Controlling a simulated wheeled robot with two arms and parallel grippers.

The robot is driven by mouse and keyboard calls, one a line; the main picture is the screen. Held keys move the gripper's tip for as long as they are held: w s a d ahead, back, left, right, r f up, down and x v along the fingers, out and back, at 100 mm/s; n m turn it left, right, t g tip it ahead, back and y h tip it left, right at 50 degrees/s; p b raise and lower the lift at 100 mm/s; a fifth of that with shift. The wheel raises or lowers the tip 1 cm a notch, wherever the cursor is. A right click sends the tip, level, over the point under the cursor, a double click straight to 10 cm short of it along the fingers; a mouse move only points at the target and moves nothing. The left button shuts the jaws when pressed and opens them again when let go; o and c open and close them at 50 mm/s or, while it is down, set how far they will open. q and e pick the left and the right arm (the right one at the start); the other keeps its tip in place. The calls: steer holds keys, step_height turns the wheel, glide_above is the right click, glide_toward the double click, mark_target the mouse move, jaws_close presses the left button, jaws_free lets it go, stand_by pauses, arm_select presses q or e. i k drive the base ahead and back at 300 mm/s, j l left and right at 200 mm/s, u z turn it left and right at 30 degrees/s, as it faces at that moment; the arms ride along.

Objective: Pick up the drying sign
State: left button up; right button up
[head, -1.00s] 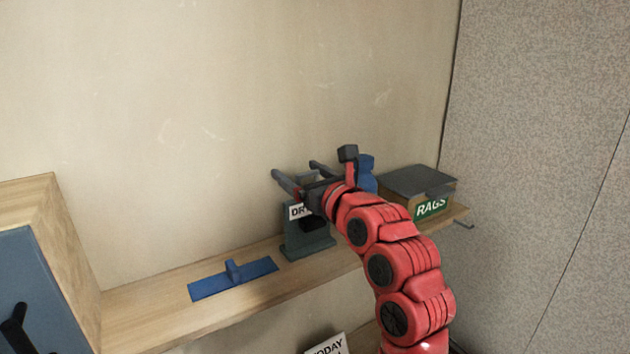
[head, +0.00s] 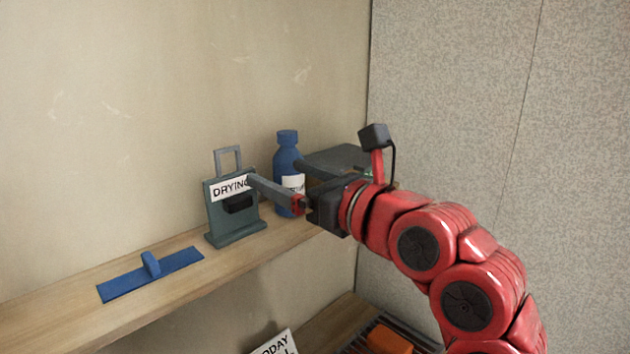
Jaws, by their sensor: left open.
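The drying sign (head: 222,218) is a grey-green upright stand on the wooden shelf, with a loop handle on top, a white "DRYING" label and a black block on its front. My left gripper (head: 274,172) is open and empty, to the right of the sign. Its nearer finger reaches left and its tip overlaps the right end of the label in the picture. I cannot tell whether it touches. The farther finger crosses in front of the blue bottle. My right gripper is not in view.
A blue bottle (head: 287,150) stands just right of the sign, partly behind the gripper. A grey-lidded box (head: 340,157) is behind my gripper. A blue flat tool (head: 125,284) lies on the shelf (head: 40,318) to the left. A lower shelf holds an orange item (head: 388,340) and a partly cropped white sign (head: 277,345).

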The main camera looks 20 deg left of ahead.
mark_target(233, 194)
steer(key=k+l, duration=0.15)
steer(key=l, duration=0.15)
steer(key=k+l, duration=0.1)
steer(key=l, duration=0.25)
steer(key=k+l, duration=0.15)
steer(key=l, duration=0.15)
steer(key=k+l, duration=0.1)
steer(key=l, duration=0.25)
